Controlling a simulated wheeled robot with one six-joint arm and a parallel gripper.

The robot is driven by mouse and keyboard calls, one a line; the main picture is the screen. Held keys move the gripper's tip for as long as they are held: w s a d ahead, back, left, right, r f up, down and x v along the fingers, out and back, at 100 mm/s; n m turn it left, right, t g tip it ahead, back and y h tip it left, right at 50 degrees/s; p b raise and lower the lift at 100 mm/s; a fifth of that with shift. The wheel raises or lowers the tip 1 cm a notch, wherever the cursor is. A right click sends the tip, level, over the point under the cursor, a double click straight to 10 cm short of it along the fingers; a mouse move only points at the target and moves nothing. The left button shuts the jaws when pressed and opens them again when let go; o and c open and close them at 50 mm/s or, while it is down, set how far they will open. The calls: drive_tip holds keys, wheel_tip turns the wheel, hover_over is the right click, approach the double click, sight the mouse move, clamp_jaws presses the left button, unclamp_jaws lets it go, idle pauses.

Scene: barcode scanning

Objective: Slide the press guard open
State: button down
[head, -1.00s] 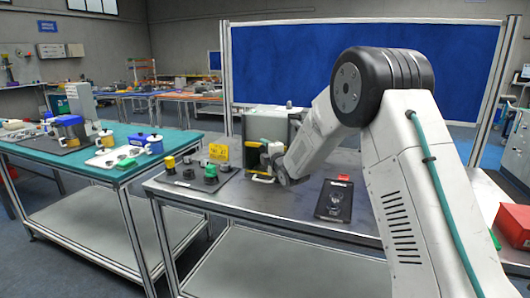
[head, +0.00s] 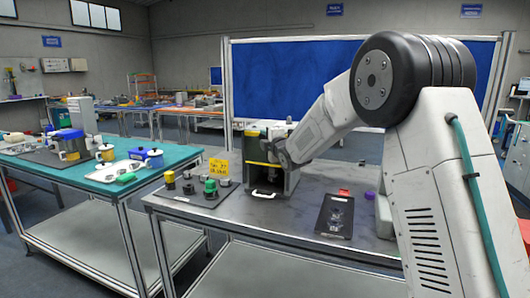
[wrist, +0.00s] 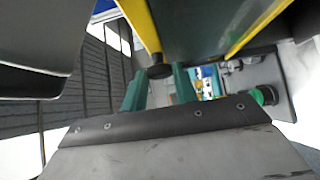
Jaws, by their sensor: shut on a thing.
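My gripper (head: 277,152) is at the guard's front right. In the wrist view, the teal fingers of my gripper (wrist: 159,85) are on either side of a dark round handle end (wrist: 159,71), next to the yellow guard edge (wrist: 140,25). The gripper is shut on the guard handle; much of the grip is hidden.
A dark mat with several knobs and pucks (head: 210,188) and a yellow sign (head: 219,168) lie left of the press. A black tray (head: 335,214) lies to the right. The grey table (head: 272,217) is bare in front. A teal table (head: 100,172) stands left.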

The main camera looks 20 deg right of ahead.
drive_tip(key=c, duration=1.1)
unclamp_jaws()
drive_tip(key=s+d, duration=0.1)
drive_tip(key=s, duration=0.6)
drive_tip(key=shift+s, duration=0.35)
drive_tip(key=shift+d, duration=0.15)
